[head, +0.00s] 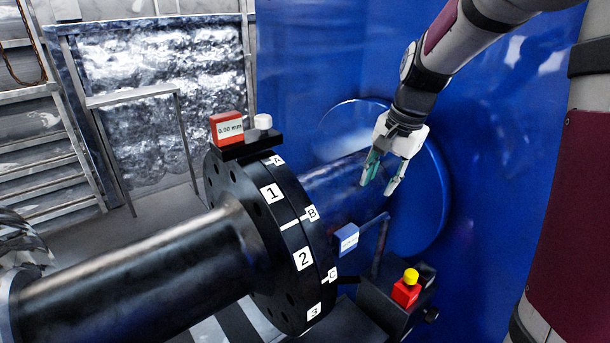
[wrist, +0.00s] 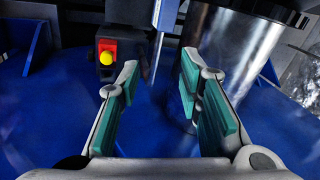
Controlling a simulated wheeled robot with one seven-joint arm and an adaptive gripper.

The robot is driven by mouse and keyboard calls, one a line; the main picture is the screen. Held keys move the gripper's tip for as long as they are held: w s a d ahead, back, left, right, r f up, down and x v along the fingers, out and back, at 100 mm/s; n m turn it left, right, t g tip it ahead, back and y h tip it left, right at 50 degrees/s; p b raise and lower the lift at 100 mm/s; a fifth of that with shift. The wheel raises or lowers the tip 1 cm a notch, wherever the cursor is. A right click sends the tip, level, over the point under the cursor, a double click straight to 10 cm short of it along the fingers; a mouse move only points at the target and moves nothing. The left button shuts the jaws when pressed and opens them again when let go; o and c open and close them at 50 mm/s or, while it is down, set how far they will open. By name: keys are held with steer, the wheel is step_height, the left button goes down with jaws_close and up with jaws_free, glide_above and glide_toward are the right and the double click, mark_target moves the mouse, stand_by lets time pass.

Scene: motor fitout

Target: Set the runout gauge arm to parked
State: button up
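My gripper (head: 379,188) is open and empty above the shaft, right of the black flange; its teal finger pads stand apart in the wrist view (wrist: 160,72). Below it a thin grey post and arm (head: 380,240) rises from a dark block and carries a blue box with a white label (head: 347,240) beside the flange. The label is too small to read. The dark block (head: 376,300) bears a red box with a yellow button (head: 407,287), also seen in the wrist view (wrist: 105,55). A red "0.00 mm" readout (head: 227,129) sits on top of the flange. I cannot tell which is the runout gauge.
The black flange (head: 247,215) has labels 1, 2, 3 and A, B, C on its rims. A dark shaft (head: 130,270) runs to the lower left. A blue wall with a round blue hub (head: 432,190) stands behind my gripper. Metal frames stand at the left.

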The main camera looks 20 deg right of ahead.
steer(key=w+d+f+m, duration=0.2)
steer(key=w+d, duration=0.1)
steer(key=d, duration=0.1)
steer(key=p, duration=0.3)
glide_toward(369, 223)
steer(key=x, duration=0.8)
steer(key=shift+f, duration=0.15)
jaws_close()
